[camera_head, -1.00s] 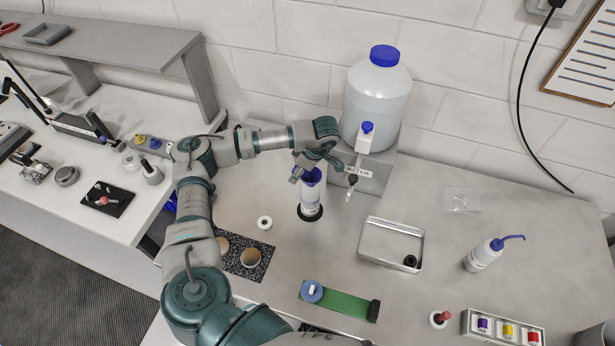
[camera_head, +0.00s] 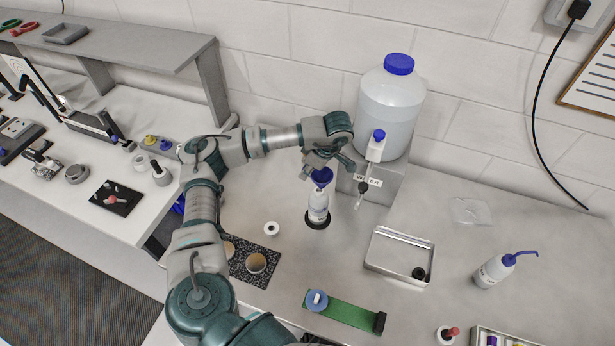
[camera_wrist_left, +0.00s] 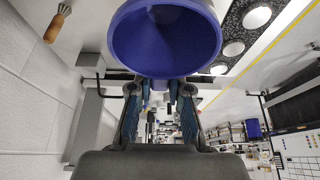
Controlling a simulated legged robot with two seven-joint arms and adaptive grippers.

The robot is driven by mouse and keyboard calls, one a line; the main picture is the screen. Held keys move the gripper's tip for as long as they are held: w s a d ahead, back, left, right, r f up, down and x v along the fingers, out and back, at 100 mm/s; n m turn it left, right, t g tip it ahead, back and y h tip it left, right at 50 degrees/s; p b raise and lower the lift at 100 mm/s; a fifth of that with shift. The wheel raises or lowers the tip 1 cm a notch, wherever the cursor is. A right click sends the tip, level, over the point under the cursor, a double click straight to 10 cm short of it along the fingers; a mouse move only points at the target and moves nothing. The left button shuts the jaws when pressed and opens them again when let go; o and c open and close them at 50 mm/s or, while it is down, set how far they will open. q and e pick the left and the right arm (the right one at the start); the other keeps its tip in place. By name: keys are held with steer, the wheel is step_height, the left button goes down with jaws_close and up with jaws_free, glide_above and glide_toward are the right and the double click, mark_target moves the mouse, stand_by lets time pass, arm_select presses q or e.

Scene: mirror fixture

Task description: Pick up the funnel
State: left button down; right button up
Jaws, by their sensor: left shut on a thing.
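The blue funnel (camera_head: 321,176) is above the mouth of the white bottle (camera_head: 317,206), which stands upright on a black round base (camera_head: 317,222). My left gripper (camera_head: 322,164) is shut on the funnel from above and behind. In the left wrist view, the funnel's wide blue cone (camera_wrist_left: 166,38) fills the top middle, and the two fingers of my left gripper (camera_wrist_left: 160,92) close on its narrow lower part. I cannot tell whether the stem's tip is still inside the bottle's neck. My right gripper is not in view.
A large tank (camera_head: 391,105) with a tap (camera_head: 376,146) stands on a grey block (camera_head: 390,180) close to the right of my gripper. The counter between is clear.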

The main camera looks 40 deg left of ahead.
arm_select(q)
steer(key=s+d+r, duration=0.1)
steer(key=s+d, duration=0.7)
steer(key=s, duration=0.4)
steer(key=s+a+f+n+g+p, duration=0.1)
steer(key=s+a+f+n, duration=0.1)
steer(key=a+f, duration=0.4)
steer(key=s+a+f+n+g+h+p, duration=0.1)
steer(key=a+f+n, duration=0.3)
steer(key=a, duration=0.6)
steer(key=x, duration=0.2)
steer(key=shift+s+f+p, duration=0.25)
steer(key=shift+p, duration=0.1)
step_height(320, 180, down, 5)
steer(key=b, duration=0.5)
steer(key=shift+a+f, duration=0.1)
steer(key=shift+f, duration=0.05)
steer(key=shift+s+b, duration=0.1)
steer(key=shift+b, duration=0.25)
